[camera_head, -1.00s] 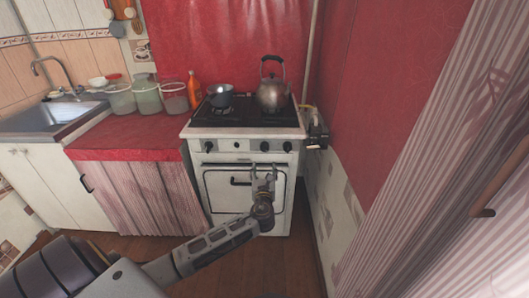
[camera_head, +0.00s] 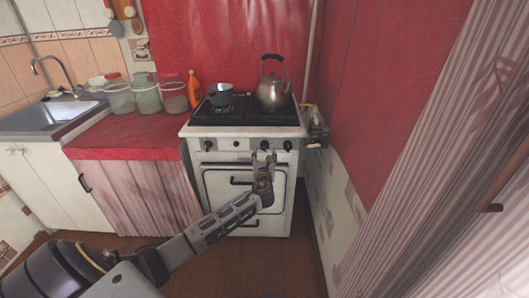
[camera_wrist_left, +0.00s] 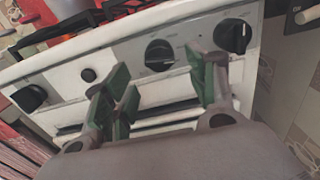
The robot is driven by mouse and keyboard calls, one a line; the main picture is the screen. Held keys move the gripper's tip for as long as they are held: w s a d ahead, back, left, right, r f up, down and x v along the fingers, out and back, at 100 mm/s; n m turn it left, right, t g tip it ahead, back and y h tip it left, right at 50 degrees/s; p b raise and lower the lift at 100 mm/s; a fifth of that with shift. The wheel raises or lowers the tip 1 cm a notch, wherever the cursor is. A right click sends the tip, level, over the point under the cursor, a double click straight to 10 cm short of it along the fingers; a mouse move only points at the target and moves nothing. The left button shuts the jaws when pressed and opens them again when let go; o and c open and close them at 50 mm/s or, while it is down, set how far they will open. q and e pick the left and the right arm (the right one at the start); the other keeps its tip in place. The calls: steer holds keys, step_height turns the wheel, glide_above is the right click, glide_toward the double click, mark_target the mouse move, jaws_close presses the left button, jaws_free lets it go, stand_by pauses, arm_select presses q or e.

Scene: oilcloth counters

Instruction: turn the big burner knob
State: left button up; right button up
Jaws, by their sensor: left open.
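The white stove (camera_head: 240,225) has a front panel with several black knobs. A left knob (camera_head: 207,145), a middle-right knob (camera_head: 265,145) and a right knob (camera_head: 288,145) show; no readable label tells which is the big burner knob. My left gripper (camera_head: 264,157) is open and empty, just in front of and below the middle-right knob. In the left wrist view the green-padded fingers (camera_wrist_left: 160,75) stand on either side of that knob (camera_wrist_left: 159,54), apart from it. The right knob (camera_wrist_left: 233,35) and left knob (camera_wrist_left: 30,98) show there too. My right gripper is out of view.
A kettle (camera_head: 271,92) and a small pot (camera_head: 221,94) stand on the stove top. The oven door handle (camera_head: 240,182) is below the panel. A red-covered counter (camera_head: 125,140) with jars is at left; a red wall (camera_head: 375,90) is close at right.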

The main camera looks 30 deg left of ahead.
mark_target(265, 149)
arm_select(q)
steer(key=x, duration=0.2)
steer(key=shift+w+a+b, duration=0.2)
steer(key=shift+w+b, duration=0.05)
steer(key=shift+b, duration=0.05)
steer(key=shift+x, duration=0.8)
steer(key=shift+w+a, duration=0.1)
steer(key=shift+w, duration=0.05)
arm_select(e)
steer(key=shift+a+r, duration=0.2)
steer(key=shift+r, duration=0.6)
arm_select(q)
steer(key=c, duration=1)
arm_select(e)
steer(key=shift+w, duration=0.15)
